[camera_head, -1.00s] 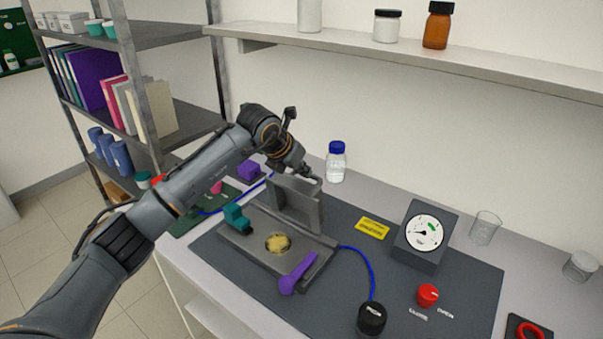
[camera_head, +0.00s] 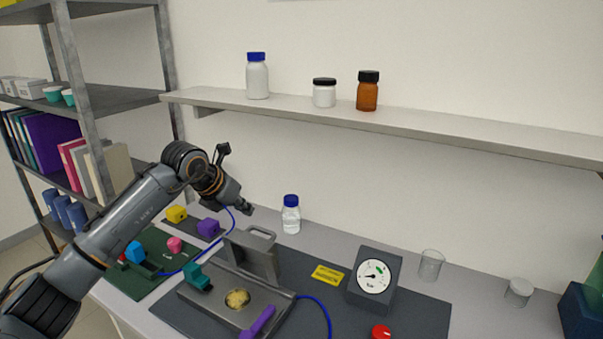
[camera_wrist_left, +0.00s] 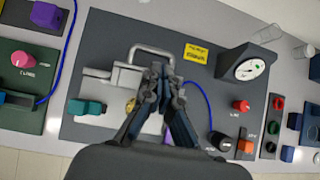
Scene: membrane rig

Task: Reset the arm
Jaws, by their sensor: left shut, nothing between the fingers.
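My left arm (camera_head: 130,215) reaches in from the left in the head view. Its gripper (camera_head: 248,209) is shut and empty, above and slightly left of the rig's raised lid (camera_head: 250,260), apart from its handle. In the wrist view the gripper's fingers (camera_wrist_left: 163,75) are together, over the rig. The grey membrane rig (camera_head: 205,298) has a round yellowish disc (camera_head: 237,299) in its base, a teal clamp (camera_head: 197,277) at its left and a purple lever (camera_head: 259,322) at its front right. My right gripper is not in view.
A bottle with a blue cap (camera_head: 291,215) stands behind the rig. A gauge (camera_head: 374,277), a yellow label (camera_head: 327,275) and a red knob (camera_head: 381,332) are to the right. A shelf (camera_head: 400,125) with bottles hangs above. A green mat (camera_head: 130,280) with small coloured parts lies left.

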